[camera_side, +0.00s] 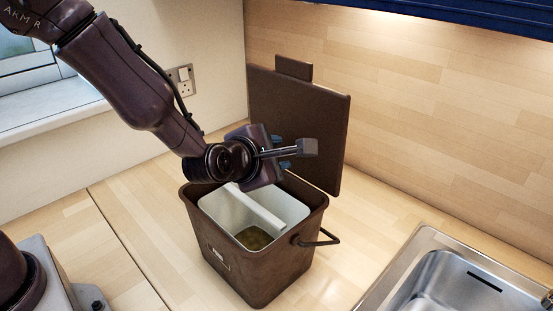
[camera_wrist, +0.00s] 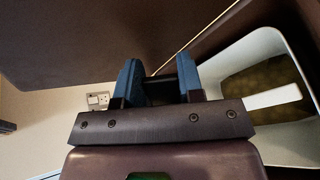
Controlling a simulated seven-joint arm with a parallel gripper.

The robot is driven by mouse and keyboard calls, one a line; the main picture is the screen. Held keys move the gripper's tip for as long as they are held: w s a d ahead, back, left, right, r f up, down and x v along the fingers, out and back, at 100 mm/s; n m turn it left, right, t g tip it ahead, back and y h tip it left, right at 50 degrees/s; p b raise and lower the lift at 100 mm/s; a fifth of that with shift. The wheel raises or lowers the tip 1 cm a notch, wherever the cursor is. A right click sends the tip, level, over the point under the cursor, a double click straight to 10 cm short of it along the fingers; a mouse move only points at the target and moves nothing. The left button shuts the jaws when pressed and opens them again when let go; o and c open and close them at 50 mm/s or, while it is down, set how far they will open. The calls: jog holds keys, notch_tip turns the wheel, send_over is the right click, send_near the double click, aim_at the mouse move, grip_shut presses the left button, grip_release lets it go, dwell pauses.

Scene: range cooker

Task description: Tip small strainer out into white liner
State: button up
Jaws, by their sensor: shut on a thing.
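My gripper (camera_side: 284,153) is above the back right part of a brown caddy, turned sideways with its blue fingers towards the right. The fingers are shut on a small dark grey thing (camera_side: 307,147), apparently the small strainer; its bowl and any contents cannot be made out. In the wrist view my gripper (camera_wrist: 162,80) shows a dark piece between the blue fingers. The white liner (camera_side: 292,207) sits inside the caddy, below the gripper, with a white bar across it and brownish-green matter at the bottom. The liner also shows at right in the wrist view (camera_wrist: 234,60).
The brown caddy (camera_side: 222,245) stands on the wooden worktop with its lid (camera_side: 325,130) raised behind my gripper. Its dark handle (camera_side: 320,241) sticks out at right. A steel sink (camera_side: 440,270) is at lower right. Wall sockets (camera_side: 181,80) are at back left.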

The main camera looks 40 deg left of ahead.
jog(key=r+n+t+h, duration=0.1)
jog(key=r+n+t, duration=0.1)
jog(key=r+n, duration=0.1)
jog(key=shift+s+a+r+h, duration=0.1)
jog(key=shift+a+h, duration=0.1)
jog(key=shift+h, duration=0.2)
jog(key=r+n, duration=0.1)
jog(key=r+n+t, duration=0.1)
jog(key=shift+s+a+n+t+h, duration=0.15)
jog(key=shift+a+n+t+h, duration=0.15)
jog(key=shift+h, duration=0.1)
jog(key=shift+s+a+r+n+t, duration=0.1)
jog(key=shift+r+n+t, duration=0.7)
jog(key=shift+n, duration=0.5)
jog(key=s+a+r+n+y, duration=0.1)
jog(key=s+a+n+y, duration=0.1)
jog(key=a+y, duration=0.3)
jog(key=a+n, duration=0.1)
jog(key=a, duration=0.3)
jog(key=shift+s+r+g, duration=0.3)
jog(key=shift+s+g, duration=0.05)
jog(key=shift+g, duration=0.05)
